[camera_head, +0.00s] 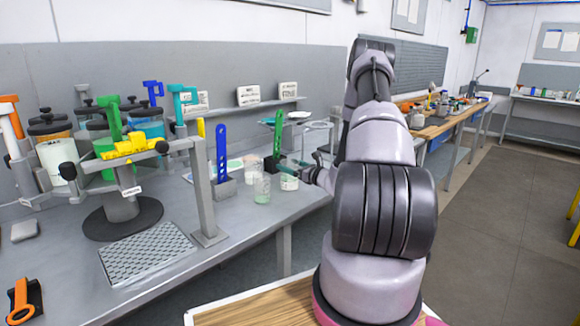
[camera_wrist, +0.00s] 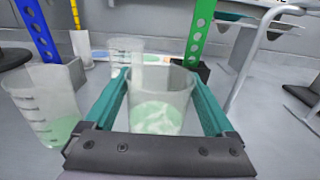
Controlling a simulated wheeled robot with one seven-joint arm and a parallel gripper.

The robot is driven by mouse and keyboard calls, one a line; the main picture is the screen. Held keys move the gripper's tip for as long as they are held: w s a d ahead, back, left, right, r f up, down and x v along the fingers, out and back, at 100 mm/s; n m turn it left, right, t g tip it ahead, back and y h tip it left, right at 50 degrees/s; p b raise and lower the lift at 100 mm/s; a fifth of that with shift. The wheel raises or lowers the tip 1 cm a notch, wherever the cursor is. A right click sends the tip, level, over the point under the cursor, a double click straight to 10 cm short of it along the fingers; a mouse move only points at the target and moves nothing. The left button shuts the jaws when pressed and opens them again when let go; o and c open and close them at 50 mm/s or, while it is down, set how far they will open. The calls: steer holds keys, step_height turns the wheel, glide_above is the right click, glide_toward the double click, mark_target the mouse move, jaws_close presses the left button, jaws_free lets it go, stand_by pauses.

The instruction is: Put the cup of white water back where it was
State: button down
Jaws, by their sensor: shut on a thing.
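A clear cup of whitish water (camera_wrist: 158,112) stands upright between the teal fingers of my gripper (camera_wrist: 162,88) in the wrist view. The fingers are shut on its sides. In the head view this cup (camera_head: 289,183) is at the right part of the grey bench, at the end of my arm, with my gripper (camera_head: 302,172) partly hiding it. I cannot tell whether its base touches the bench. A second clear cup with pale green liquid (camera_wrist: 50,108) stands close to its left, also seen in the head view (camera_head: 261,189). A third clear cup (camera_wrist: 125,52) stands behind.
A drum agitator stand (camera_head: 122,205) and a metal post (camera_head: 203,195) are at left. The bench is clear in front of the cups.

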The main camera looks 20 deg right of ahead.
steer(key=shift+f, duration=0.1)
jaws_free()
